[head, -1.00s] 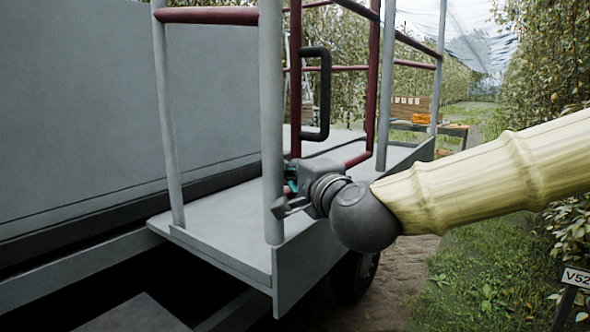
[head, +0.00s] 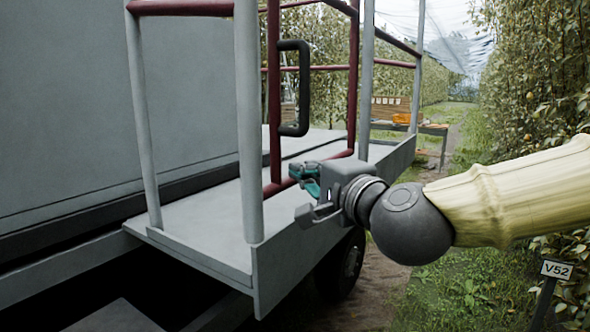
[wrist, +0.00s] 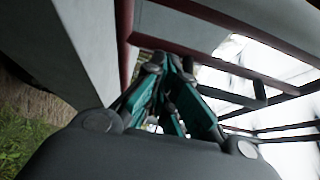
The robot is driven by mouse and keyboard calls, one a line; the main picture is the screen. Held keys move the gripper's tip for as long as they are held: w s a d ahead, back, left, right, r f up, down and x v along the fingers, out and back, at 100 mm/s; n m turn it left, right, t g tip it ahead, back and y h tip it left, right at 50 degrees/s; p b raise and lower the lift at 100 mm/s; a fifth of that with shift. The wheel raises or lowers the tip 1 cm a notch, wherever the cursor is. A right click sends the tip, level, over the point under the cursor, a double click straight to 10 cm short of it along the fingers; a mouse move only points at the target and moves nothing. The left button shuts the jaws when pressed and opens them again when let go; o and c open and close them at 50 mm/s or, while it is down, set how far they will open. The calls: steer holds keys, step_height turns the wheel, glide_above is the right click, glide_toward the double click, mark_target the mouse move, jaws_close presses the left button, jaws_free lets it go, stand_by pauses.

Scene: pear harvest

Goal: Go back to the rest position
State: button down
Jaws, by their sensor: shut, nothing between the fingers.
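My gripper (head: 300,192) is at the end of my arm, in the middle of the head view. It is in front of the grey platform (head: 195,215) and to the right of its near grey post (head: 250,120). Nothing is held in it. In the wrist view the teal fingers (wrist: 172,105) are drawn together with nothing between them. From the head view the fingertips are small and partly covered by the gripper body. The red gate (head: 354,85) with a black handle (head: 304,90) stands behind my gripper.
A wheel (head: 342,265) sits below the platform. A table (head: 435,130) with an orange crate (head: 402,118) stands far back. Fruit trees (head: 535,90) line the right side, with a V52 sign (head: 556,269) at the lower right. A grassy lane runs between.

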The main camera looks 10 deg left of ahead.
steer(key=s+d+f+n+g+h, duration=0.1)
steer(key=d+f+g+h, duration=0.15)
steer(key=f, duration=1.35)
steer(key=s+d+f+n+g+h+p, duration=0.1)
steer(key=d+f+n+g, duration=0.15)
steer(key=f, duration=1.35)
steer(key=s+d+f+n+g+h, duration=0.1)
steer(key=d+f+g+h, duration=0.15)
steer(key=f, duration=1.35)
steer(key=s+d+f+n+g+h, duration=0.1)
steer(key=s+d+f, duration=0.25)
steer(key=f, duration=0.25)
steer(key=s+d+f+n+g+p, duration=0.1)
steer(key=s+d+f+g, duration=0.15)
steer(key=s+f, duration=0.3)
steer(key=s+d+f+n+h, duration=0.1)
steer(key=s+d+f, duration=0.3)
steer(key=f, duration=0.2)
steer(key=s+d+f+n+g+h, duration=0.1)
steer(key=s+d+f+g, duration=0.1)
steer(key=s+d+f, duration=0.2)
steer(key=s+d+f+n+g+h, duration=0.1)
steer(key=s+d+f, duration=0.3)
steer(key=s, duration=0.6)
steer(key=shift+s+d+f+n+g+p, duration=0.3)
steer(key=shift+d+n+g+p, duration=0.25)
steer(key=shift+d, duration=0.65)
